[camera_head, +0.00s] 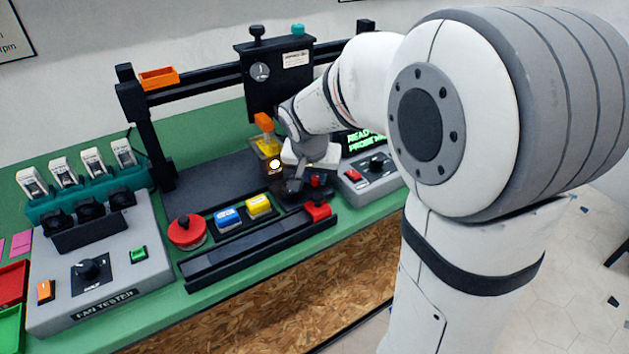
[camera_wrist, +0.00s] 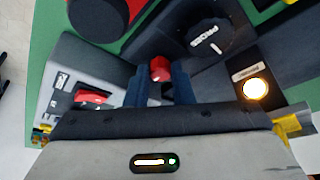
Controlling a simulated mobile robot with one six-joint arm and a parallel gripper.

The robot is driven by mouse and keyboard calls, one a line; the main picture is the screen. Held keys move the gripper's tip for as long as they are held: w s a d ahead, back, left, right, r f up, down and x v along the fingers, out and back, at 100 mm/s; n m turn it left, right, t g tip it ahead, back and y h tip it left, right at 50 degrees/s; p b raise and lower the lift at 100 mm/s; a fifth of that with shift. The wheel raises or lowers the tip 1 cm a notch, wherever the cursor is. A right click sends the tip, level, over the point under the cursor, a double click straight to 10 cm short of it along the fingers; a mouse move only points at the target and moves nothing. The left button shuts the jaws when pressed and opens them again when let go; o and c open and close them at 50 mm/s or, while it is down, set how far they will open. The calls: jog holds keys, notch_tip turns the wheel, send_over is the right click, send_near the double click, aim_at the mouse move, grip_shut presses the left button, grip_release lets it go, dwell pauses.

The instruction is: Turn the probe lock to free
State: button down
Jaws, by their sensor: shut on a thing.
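My gripper (camera_head: 297,184) reaches down in front of the black gantry carriage in the head view. In the wrist view its two dark fingers (camera_wrist: 161,86) are shut on a small red-tipped handle (camera_wrist: 160,68). Just beyond them is a black round part (camera_wrist: 207,37) with white lettering that seems to read PROBE and a short white mark. I cannot tell whether the red-tipped handle joins it. The handle's lower part is hidden by the fingers, and the lock's setting is not readable.
A lit lamp (camera_wrist: 255,89) glows beside my gripper. A grey box with a red switch (camera_head: 353,174) and green display stands right of it. A red round button (camera_head: 187,231), blue button (camera_head: 228,218) and yellow button (camera_head: 258,206) lie left. The fan tester (camera_head: 105,250) stands farther left.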

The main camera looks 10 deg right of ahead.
dwell(0.4)
jog(key=c, duration=1.3)
grip_release()
jog(key=shift+o, duration=0.2)
jog(key=v, duration=0.7)
jog(key=shift+a+r+p, duration=0.15)
jog(key=shift+r+p, duration=0.15)
jog(key=shift+r, duration=0.1)
